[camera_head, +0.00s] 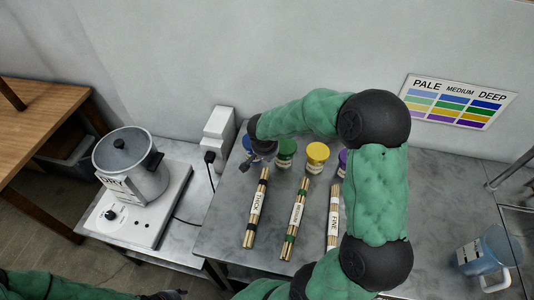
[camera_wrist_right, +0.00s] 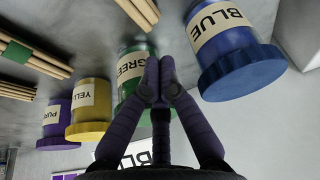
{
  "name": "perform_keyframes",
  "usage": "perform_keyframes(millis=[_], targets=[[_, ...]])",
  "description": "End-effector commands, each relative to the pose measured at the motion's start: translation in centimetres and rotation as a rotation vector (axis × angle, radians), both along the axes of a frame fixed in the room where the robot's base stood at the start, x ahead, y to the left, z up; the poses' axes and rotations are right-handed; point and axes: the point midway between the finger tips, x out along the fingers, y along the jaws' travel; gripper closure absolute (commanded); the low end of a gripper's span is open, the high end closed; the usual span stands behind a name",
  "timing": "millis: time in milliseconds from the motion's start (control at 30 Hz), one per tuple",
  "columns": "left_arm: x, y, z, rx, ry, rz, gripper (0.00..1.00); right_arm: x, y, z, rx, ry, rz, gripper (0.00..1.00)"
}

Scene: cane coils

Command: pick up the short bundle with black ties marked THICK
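The short bundle with black ties marked THICK (camera_head: 256,208) lies on the grey table, leftmost of three bundles. Its label faces up. In the right wrist view, a cane bundle end (camera_wrist_right: 138,10) at the top seems to be this one; its label is out of frame. My right gripper (camera_head: 250,164) is beyond the bundle's far end, beside the blue jar. In the right wrist view its fingertips (camera_wrist_right: 160,68) meet with nothing visible between them. My left gripper (camera_head: 168,295) shows only partly at the bottom edge, away from the bundles.
The MEDIUM bundle (camera_head: 295,218) and FINE bundle (camera_head: 333,216) lie to the right. Blue (camera_wrist_right: 228,45), green (camera_head: 285,152), yellow (camera_head: 317,154) and purple (camera_head: 342,162) jars line the back. A pot (camera_head: 130,165) stands left; a blue jug (camera_head: 487,255) stands right.

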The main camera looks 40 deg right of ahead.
Motion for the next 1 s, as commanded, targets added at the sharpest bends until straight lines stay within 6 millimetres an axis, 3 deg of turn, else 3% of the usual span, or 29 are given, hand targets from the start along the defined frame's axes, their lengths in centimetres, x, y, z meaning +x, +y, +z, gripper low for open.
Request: perform_keyframes(millis=[100,333,800,1000], targets=[[0.0,0.0,-0.6,0.0,0.0,0.0,0.6,0.4,-0.5,-2.1,0.0,0.003,-0.001,1.0],[0.0,0.0,-1.0,0.0,0.0,0.0,0.6,0.9,-1.2,-4.2,-0.001,0.001,0.0,1.0],[0.0,0.0,-1.1,0.0,-0.001,0.0,0.6,1.0,-1.2,-4.5,0.0,-0.001,0.0,1.0],[0.0,0.0,-2.9,0.0,-0.001,0.0,0.6,0.1,0.1,-4.8,-0.001,-0.004,0.003,1.0]])
